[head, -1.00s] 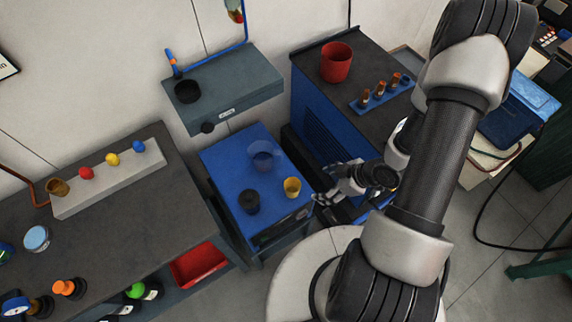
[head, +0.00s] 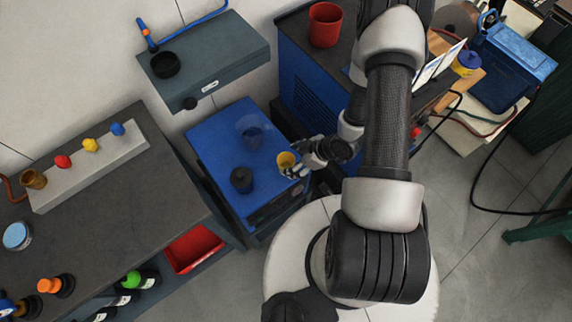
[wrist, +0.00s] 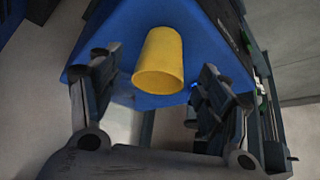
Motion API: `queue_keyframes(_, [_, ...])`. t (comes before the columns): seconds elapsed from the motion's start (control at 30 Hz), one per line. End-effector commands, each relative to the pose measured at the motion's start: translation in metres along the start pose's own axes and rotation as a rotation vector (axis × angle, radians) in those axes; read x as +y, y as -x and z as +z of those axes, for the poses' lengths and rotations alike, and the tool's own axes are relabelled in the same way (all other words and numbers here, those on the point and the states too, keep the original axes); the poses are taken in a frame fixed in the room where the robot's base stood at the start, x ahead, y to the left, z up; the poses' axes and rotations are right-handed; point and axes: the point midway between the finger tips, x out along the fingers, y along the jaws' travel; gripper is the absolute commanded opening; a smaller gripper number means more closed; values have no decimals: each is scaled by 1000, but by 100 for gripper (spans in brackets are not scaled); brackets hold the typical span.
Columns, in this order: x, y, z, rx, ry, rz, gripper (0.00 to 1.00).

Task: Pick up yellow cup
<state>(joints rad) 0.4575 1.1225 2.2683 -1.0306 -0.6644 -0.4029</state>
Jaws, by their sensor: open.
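The yellow cup (head: 287,160) stands near the right edge of the blue cabinet top (head: 215,150) in the head view. In the wrist view the yellow cup (wrist: 160,62) appears between the two fingers, and I see no finger touching it. My gripper (wrist: 160,92) is open, with one finger on each side of the cup. In the head view my gripper (head: 296,165) reaches the cup from the right and its fingertips partly hide the cup's lower side.
A grey wall shelf (head: 215,58) is behind. A red bucket (head: 325,25) stands on the dark cabinet behind right. A grey workbench (head: 110,205) lies left.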

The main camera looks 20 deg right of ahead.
Motion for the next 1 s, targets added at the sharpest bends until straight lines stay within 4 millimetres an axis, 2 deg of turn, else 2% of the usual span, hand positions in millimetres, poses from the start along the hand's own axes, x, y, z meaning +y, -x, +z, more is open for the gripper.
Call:
queue_keyframes(0.33, [-2,-46,0,-1,2,-3,70])
queue_keyframes(0.43, [-1,-52,-1,-1,0,-1,70])
queue_keyframes(0.6, [-1,-50,-2,-1,-1,0,70])
queue_keyframes(1.0, [-1,-50,-1,-1,-1,0,44])
